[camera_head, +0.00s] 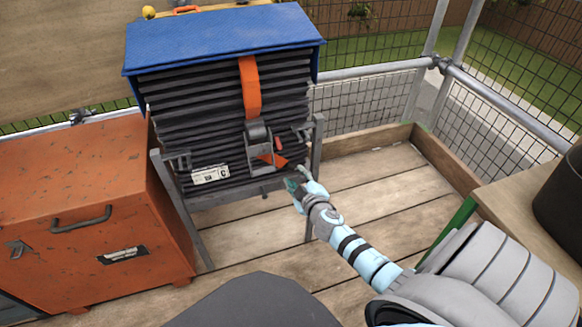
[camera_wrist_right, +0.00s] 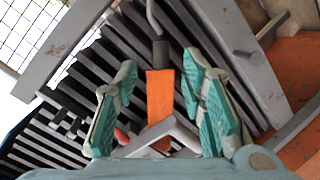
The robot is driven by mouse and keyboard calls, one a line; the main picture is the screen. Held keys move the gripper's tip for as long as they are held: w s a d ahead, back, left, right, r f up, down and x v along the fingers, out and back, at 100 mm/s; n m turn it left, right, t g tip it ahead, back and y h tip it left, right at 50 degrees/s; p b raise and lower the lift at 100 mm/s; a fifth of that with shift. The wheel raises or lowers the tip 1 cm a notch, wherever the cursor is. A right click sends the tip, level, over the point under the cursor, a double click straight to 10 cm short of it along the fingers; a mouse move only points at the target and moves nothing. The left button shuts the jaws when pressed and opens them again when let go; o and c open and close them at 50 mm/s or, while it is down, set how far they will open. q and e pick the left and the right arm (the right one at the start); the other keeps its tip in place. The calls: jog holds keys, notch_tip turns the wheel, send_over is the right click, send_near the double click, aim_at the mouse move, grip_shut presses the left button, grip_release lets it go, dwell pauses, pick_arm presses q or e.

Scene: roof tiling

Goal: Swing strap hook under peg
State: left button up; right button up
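The orange strap (camera_head: 250,87) runs down the front of a stack of dark tiles (camera_head: 195,115) from under a blue cover. A grey metal buckle (camera_head: 258,133) and angled hook piece hang at its lower end, with a smaller orange part beside them. My right gripper (camera_head: 298,182) is just below and right of this hardware. In the right wrist view my right gripper (camera_wrist_right: 160,72) has its teal fingers spread apart. The strap (camera_wrist_right: 160,95) and a grey angled bar (camera_wrist_right: 172,135) show between and beyond them. I cannot tell which part is the peg. My left gripper is not in view.
A grey stand (camera_head: 317,150) holds the stack, with short brackets at its sides. An orange metal cabinet (camera_head: 95,180) is at the left. A mesh railing (camera_head: 365,105) runs behind. A wooden table (camera_head: 510,205) with a dark container is at the right. Plank floor is clear between.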

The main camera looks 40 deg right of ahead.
aim_at(291, 169)
jog(key=b+x, duration=0.1)
jog(key=x, duration=0.4)
jog(key=shift+w+f+b, duration=0.15)
jog(key=shift+f+b, duration=0.1)
jog(key=shift+b, duration=0.1)
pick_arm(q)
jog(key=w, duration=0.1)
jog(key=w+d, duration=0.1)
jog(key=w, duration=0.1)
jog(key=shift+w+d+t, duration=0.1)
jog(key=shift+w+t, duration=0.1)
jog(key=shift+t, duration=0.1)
pick_arm(e)
jog(key=shift+w+d, duration=0.15)
jog(key=shift+w, duration=0.2)
grip_shut()
